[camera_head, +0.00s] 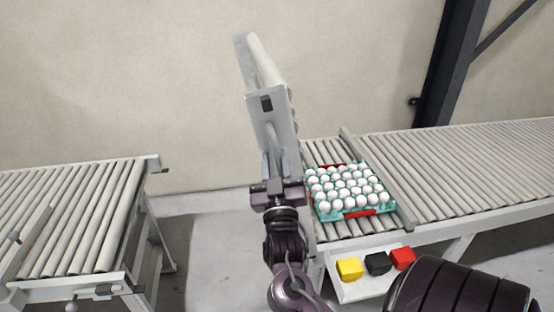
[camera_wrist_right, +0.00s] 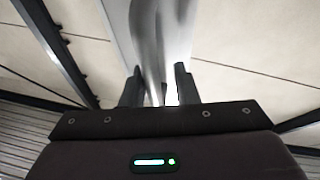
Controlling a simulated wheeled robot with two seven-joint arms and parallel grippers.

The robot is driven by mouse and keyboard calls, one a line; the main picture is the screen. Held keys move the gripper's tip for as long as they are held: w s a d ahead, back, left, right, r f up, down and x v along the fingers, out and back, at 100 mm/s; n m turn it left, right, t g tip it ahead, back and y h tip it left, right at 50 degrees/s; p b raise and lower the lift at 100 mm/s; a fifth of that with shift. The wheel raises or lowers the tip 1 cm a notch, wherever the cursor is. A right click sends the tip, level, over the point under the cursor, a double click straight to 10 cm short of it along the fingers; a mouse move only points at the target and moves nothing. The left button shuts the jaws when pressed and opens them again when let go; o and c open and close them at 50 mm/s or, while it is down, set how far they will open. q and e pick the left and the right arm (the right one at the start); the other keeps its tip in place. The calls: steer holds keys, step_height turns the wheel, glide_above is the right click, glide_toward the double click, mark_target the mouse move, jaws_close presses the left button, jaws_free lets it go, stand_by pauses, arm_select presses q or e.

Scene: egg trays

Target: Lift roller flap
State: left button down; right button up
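The grey roller flap (camera_head: 268,112) stands raised and nearly upright at the near-left end of the right conveyor, with pale rollers along it. My right gripper (camera_head: 277,180) is at its lower end in the head view. In the right wrist view, the two dark fingertips (camera_wrist_right: 158,85) are apart, with part of the flap (camera_wrist_right: 175,35) in front of and between them. A bright gap shows near one finger, so a firm hold cannot be confirmed. My left gripper is not in view.
A teal tray (camera_head: 324,215) of white eggs rests on the right conveyor (camera_head: 450,170). A panel (camera_head: 362,290) with yellow, black and red buttons is below it. The left conveyor (camera_head: 75,215) is separated by an open floor gap. A dark post (camera_head: 452,60) stands behind.

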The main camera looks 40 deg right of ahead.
steer(key=shift+o, duration=1)
steer(key=shift+a, duration=0.1)
steer(key=shift+r, duration=0.1)
steer(key=b+v, duration=0.3)
steer(key=v, duration=0.4)
steer(key=shift+s, duration=0.35)
steer(key=shift+f, duration=0.25)
